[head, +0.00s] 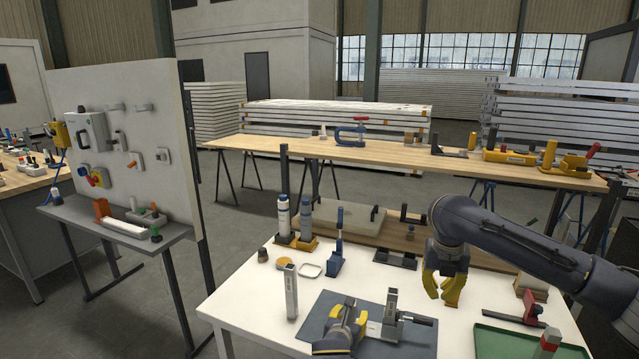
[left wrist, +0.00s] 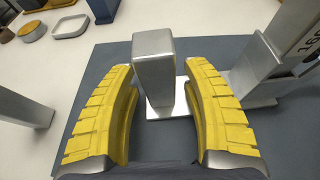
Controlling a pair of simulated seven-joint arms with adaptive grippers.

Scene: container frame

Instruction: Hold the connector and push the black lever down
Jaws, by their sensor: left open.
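The connector is a grey metal piece on the dark grey mat, with a tall post (head: 391,305) and a black lever (head: 416,319) sticking out to the right. In the left wrist view, a shorter metal block (left wrist: 153,70) stands between the yellow fingers of my left gripper (left wrist: 163,115), with gaps at both sides. The taller marked post (left wrist: 290,45) is right of it. My left gripper (head: 350,316) is open, low over the mat. My right gripper (head: 442,293) hangs right of the connector, its yellow fingers apart and empty. The lever is not clear in the left wrist view.
The mat (head: 325,305) lies on a white table (head: 250,310). A separate grey upright block (head: 291,290) stands left of it. A blue-handled tool (head: 337,255) and bottles (head: 284,215) stand behind. A green tray (head: 500,345) and a red clamp (head: 529,305) are at right.

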